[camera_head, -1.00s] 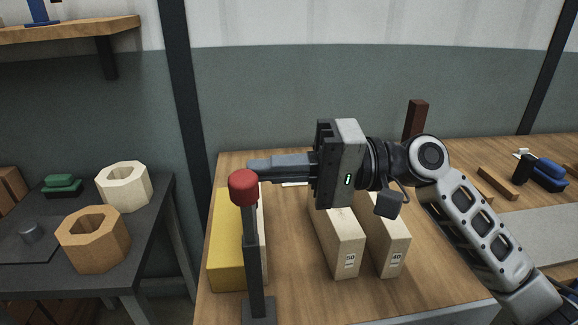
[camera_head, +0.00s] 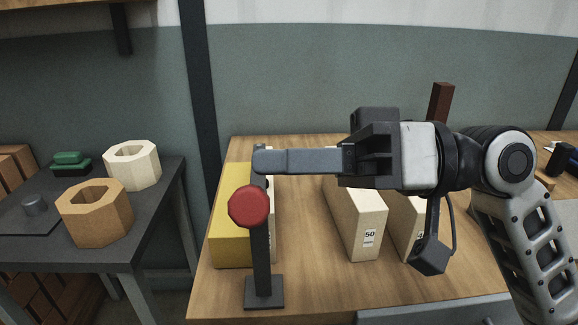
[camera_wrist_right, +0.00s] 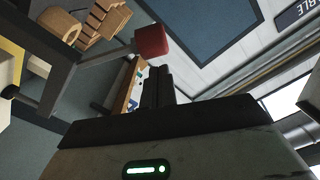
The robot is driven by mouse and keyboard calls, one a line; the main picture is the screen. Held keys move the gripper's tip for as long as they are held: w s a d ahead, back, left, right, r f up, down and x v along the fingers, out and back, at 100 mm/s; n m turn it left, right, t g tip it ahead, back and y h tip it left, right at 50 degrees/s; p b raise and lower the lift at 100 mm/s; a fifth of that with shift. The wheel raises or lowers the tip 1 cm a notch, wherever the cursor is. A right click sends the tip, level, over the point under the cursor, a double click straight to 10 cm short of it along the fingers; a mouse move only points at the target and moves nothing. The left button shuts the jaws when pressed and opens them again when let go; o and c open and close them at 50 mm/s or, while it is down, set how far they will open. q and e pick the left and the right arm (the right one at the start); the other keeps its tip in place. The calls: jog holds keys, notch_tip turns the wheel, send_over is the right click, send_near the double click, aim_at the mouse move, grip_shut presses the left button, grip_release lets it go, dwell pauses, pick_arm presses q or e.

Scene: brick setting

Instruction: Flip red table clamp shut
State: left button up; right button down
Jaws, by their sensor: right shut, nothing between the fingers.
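The red table clamp shows as a red knob (camera_head: 249,206) in front of a dark upright post (camera_head: 262,265) on a square base (camera_head: 264,293) at the table's front left. The knob hangs toward the camera, lower than the post's top; its lever is mostly hidden behind it. My right gripper (camera_head: 258,160) reaches in from the right with fingers shut and empty. Its tips are just above and behind the knob, by the post's top; I cannot tell whether they touch. In the right wrist view the red knob (camera_wrist_right: 151,41) appears just beyond the shut fingers (camera_wrist_right: 158,85). My left gripper is out of view.
A yellow block (camera_head: 230,225) stands behind the post. A pale block marked 50 (camera_head: 358,220) and another pale block (camera_head: 402,222) stand under my right gripper and wrist. A dark side table (camera_head: 145,240) with two hexagonal rings is at the left.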

jog(key=shift+s+f+n+b, duration=0.4)
jog(key=shift+n+b, duration=0.1)
jog(key=shift+n, duration=0.1)
notch_tip(320, 180, up, 4)
jog(key=w+d+p, duration=0.1)
jog(key=w+p, duration=0.1)
jog(key=p, duration=0.1)
jog(key=d+b, duration=0.2)
jog(key=d, duration=0.8)
jog(key=shift+w+f, duration=0.15)
jog(key=shift+f, duration=0.15)
